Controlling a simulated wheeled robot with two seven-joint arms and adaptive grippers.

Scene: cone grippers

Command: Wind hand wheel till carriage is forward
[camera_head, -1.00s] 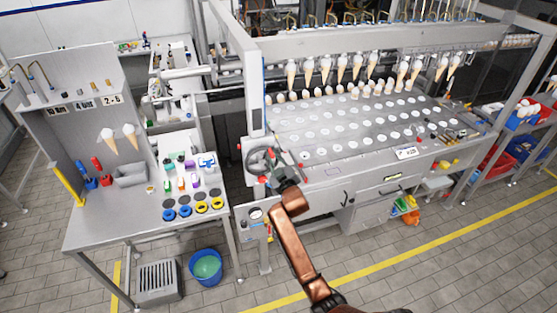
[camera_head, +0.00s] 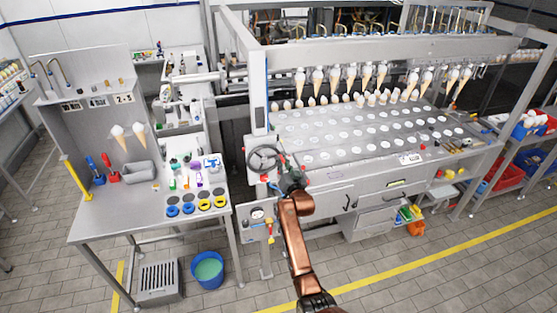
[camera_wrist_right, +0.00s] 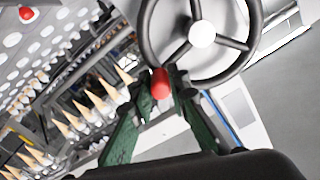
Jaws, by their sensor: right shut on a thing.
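The hand wheel (camera_head: 263,160) is a dark spoked ring on the front left corner of the big grey machine. In the right wrist view its dark rim and pale hub (camera_wrist_right: 201,34) are close above my fingers. My right gripper (camera_head: 283,170) is at the wheel's right side, its green fingers (camera_wrist_right: 161,92) closed around the wheel's red handle (camera_wrist_right: 160,82). The fingers hide part of the handle. A long overhead beam (camera_head: 390,47), which may be the carriage, carries a row of cones (camera_head: 318,79) above the holed plate (camera_head: 345,137). My left gripper is out of view.
A side table (camera_head: 110,229) with colored bottles and rings stands left of the machine. A blue bucket (camera_head: 207,270) is on the floor below it. Shelves with red and blue bins (camera_head: 508,170) stand at the right. The floor in front is mostly clear.

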